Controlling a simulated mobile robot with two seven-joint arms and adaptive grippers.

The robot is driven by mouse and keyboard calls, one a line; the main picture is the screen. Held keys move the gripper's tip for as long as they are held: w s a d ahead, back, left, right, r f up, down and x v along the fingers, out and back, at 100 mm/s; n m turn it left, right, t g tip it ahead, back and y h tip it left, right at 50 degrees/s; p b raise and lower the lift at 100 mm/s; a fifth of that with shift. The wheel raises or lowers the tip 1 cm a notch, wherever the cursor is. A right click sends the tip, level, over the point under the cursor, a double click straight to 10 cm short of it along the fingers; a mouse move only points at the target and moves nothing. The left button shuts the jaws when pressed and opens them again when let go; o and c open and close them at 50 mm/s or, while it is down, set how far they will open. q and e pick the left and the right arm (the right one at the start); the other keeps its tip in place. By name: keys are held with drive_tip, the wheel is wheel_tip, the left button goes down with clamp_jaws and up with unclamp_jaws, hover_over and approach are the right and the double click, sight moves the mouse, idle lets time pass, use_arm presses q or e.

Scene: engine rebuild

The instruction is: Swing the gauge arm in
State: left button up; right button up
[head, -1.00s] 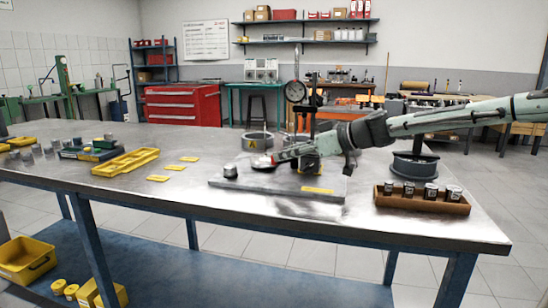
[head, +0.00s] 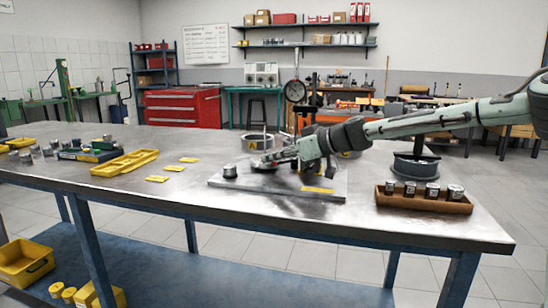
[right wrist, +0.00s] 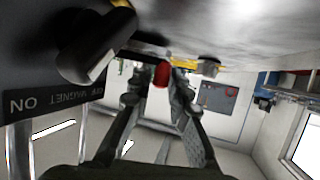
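The dial gauge (head: 294,91) stands upright on its post at the back of a grey plate on the bench. My right gripper (head: 268,160) reaches in from the right, low over the plate, in front of the gauge stand. In the right wrist view its fingers (right wrist: 159,82) converge with a small red knob (right wrist: 161,75) between the tips; they look closed on it. The rest of the gauge arm is hard to make out behind my gripper. A dark magnet base (right wrist: 95,45) with a switch and ON lettering fills the wrist view's left. My left gripper is out of view.
A small metal cylinder (head: 230,171) stands at the plate's (head: 275,192) left end. A wooden tray (head: 425,203) of several cylinders and a dark round part (head: 416,167) are at the right. Yellow trays (head: 125,164) lie left. The bench's front middle is clear.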

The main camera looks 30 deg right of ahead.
clamp_jaws()
